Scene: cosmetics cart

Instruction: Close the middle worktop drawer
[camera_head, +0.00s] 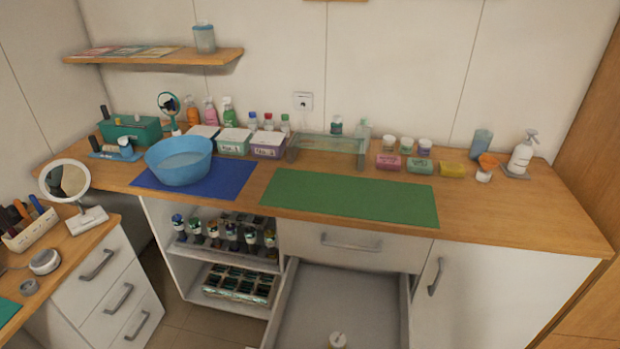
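An open white drawer (335,292) is pulled far out from the worktop cabinet, directly below a closed top drawer (320,240) with a grey bar handle. It appears to be the middle worktop drawer. Its side walls and pale floor show, but its front panel and handle are cut off by the bottom edge of the view. Neither of my grippers is in view.
An open shelf unit (159,222) with several bottles is left of the drawer. A closed cabinet door (485,290) is on the right. The wooden worktop (510,212) above holds a green mat (350,198), a blue basin (180,163) and several cosmetics. Some floor shows at the lower left.

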